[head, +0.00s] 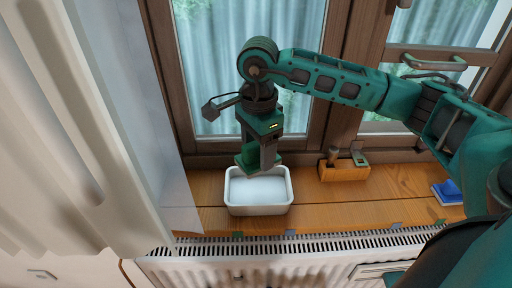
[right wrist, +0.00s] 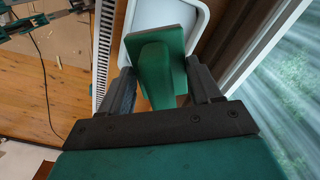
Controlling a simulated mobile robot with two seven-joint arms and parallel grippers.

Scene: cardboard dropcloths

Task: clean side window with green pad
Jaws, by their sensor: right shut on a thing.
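My right gripper (head: 266,158) points down over the white tub (head: 260,210) on the wooden sill. It is shut on the green pad (head: 244,160), which sits at or just above the tub's opening; I cannot tell if it touches the contents. In the right wrist view, the green pad's grip (right wrist: 155,72) is between the two dark fingers, with the white tub (right wrist: 197,32) behind it. A large window pane (head: 243,60) stands behind the arm. Another window (head: 455,25) with a handle is at the right, partly hidden by my right arm. My left gripper is not in view.
A wooden box (head: 343,173) with tools stands on the sill right of the tub. A blue pad (head: 447,192) lies farther right. A white curtain (head: 75,110) hangs at the left. A white radiator (head: 250,262) is below the sill.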

